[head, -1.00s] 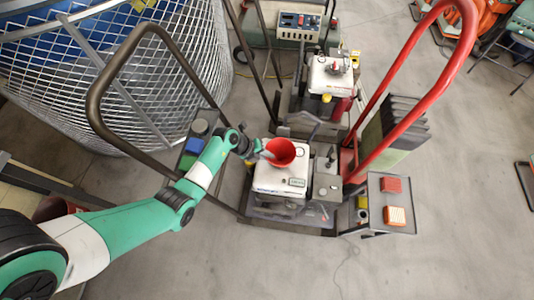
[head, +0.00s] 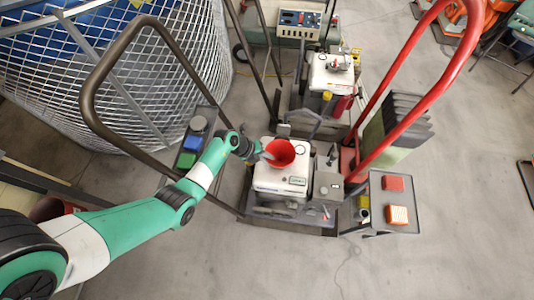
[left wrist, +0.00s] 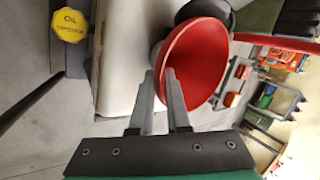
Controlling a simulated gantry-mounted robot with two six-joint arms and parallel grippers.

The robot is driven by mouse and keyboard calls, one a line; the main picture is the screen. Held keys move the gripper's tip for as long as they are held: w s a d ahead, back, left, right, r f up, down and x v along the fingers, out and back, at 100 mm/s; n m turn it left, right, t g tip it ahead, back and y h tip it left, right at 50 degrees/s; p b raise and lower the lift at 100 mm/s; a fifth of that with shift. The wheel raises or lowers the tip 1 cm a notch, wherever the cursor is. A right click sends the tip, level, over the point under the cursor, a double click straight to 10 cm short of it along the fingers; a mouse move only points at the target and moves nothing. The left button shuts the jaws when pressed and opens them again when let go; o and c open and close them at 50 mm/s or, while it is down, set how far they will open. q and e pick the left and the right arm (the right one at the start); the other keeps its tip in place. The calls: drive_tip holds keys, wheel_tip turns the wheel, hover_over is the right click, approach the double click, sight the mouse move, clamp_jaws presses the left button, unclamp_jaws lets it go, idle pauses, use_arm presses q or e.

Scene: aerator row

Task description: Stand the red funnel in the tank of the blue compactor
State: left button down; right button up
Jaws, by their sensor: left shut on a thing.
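The red funnel (head: 281,152) is at the top of the white tank (head: 268,178) on the nearer machine, wide mouth up in the head view. My left gripper (head: 263,155) is shut on the funnel from its left side. In the left wrist view, the two fingers (left wrist: 158,78) meet the funnel (left wrist: 203,60) near its rim, beside the white tank (left wrist: 122,60). The funnel's spout and any opening below it are hidden, so I cannot tell whether it is seated. No blue body shows on this machine. My right gripper is out of view.
A brown handle loop (head: 140,25) rises left of the machine, near my arm. A second white-tanked machine (head: 331,75) stands behind. A red handle (head: 405,60) and a small grey table (head: 385,222) stand at right. A yellow oil cap (left wrist: 70,25) shows in the wrist view.

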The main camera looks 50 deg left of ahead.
use_arm(q)
drive_tip(key=shift+f, duration=0.1)
drive_tip(key=c, duration=0.8)
unclamp_jaws()
wheel_tip(320, 180, up, 9)
drive_tip(key=p, duration=1)
idle(0.5)
